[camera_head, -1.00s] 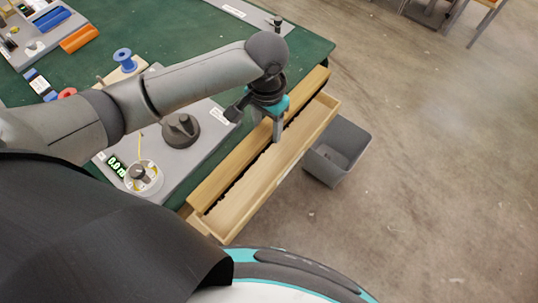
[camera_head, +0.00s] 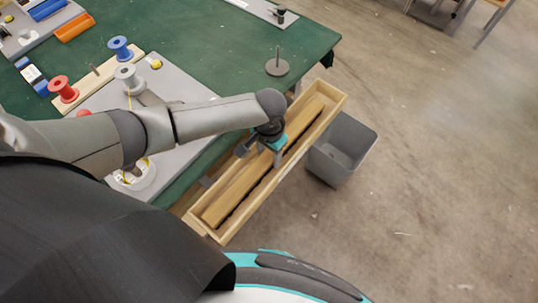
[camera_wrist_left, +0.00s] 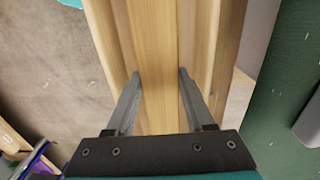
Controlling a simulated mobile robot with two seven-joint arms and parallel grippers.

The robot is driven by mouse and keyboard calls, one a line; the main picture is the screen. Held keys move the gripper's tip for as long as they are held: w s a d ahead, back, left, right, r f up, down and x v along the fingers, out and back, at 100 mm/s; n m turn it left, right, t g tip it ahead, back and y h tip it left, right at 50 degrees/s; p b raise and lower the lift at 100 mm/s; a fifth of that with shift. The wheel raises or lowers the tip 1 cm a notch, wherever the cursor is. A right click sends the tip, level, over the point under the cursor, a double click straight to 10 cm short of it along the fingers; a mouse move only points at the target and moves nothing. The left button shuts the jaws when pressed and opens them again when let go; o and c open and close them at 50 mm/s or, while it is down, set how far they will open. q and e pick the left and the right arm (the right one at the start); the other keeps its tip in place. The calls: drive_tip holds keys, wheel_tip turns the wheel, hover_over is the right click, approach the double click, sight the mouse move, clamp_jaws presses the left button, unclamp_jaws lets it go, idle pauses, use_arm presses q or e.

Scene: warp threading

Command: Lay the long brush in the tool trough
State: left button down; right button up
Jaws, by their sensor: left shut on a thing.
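The long brush (camera_head: 238,190) is a long pale wooden bar with a dark bristle strip along one side. My left gripper (camera_head: 276,156) is shut on it near its middle. The brush lies lengthwise between the walls of the wooden tool trough (camera_head: 247,208) at the table's edge, roughly parallel to them. In the left wrist view, the fingers (camera_wrist_left: 160,75) grip the brush (camera_wrist_left: 155,35) on both sides, with trough walls (camera_wrist_left: 227,60) beyond. Whether the brush touches the trough floor I cannot tell. My right gripper is not in view.
A grey bin (camera_head: 342,150) stands on the floor right of the trough. The green table (camera_head: 200,50) holds a blue spool (camera_head: 121,47), a red spool (camera_head: 62,89) and a round base with an upright pin (camera_head: 277,67). The floor at right is mostly clear.

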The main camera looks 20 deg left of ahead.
sight(269, 155)
use_arm(q)
drive_tip(key=shift+f, duration=0.1)
drive_tip(key=shift+c, duration=1.4)
unclamp_jaws()
wheel_tip(269, 155, up, 12)
drive_tip(key=p, duration=0.4)
